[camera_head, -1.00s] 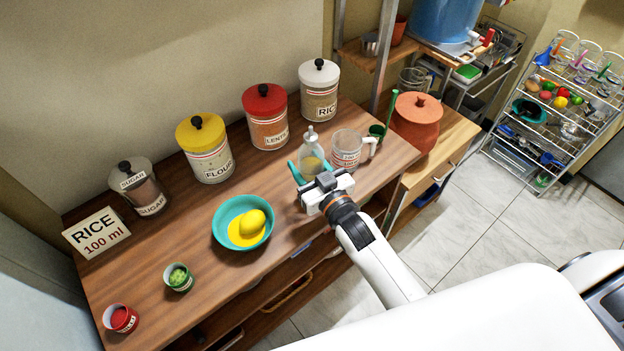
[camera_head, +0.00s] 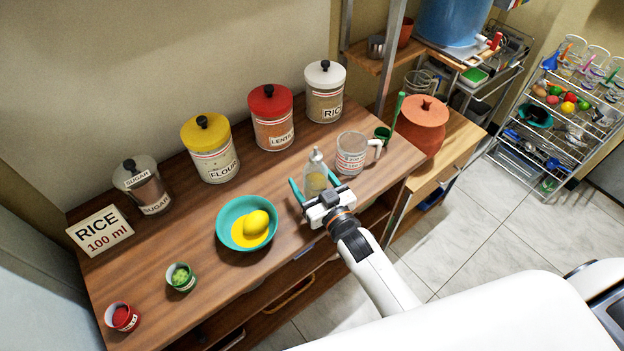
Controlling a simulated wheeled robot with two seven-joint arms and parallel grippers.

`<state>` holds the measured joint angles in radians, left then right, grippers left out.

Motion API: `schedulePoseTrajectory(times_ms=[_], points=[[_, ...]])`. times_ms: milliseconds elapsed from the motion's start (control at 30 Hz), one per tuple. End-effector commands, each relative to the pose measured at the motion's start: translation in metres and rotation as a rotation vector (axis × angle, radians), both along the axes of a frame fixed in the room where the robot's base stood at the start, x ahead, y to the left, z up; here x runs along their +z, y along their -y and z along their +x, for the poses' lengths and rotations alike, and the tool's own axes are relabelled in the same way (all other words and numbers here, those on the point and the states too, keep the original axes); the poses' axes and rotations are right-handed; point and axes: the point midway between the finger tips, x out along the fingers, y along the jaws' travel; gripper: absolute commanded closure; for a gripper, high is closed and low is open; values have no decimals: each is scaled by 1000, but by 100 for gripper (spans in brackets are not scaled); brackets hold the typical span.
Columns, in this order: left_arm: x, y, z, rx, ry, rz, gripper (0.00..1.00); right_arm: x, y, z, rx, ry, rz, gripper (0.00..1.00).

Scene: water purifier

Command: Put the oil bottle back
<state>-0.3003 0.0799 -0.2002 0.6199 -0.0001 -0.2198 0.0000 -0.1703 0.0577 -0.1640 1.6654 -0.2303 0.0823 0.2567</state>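The oil bottle (camera_head: 315,180) is a small clear bottle with a pale pointed top and yellowish oil inside. It is upright near the front right part of the wooden counter, left of the measuring cup. My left gripper is not in view.
Canisters line the wall. The wooden counter (camera_head: 190,220) has free room in the middle.

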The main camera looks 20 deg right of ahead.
Motion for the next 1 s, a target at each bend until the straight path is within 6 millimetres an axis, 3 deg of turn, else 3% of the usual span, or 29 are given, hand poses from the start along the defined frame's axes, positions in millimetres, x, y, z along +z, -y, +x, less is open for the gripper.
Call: schedulePoseTrajectory(times_ms=[267,367,800,1000], points=[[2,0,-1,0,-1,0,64,4,0,0,0,1,0,29],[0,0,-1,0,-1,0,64,2,2,-9,0,-1,0,29],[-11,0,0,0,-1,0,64,1,18,-96,0,-3,0,29],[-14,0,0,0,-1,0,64,3,22,-115,0,0,0,29]])
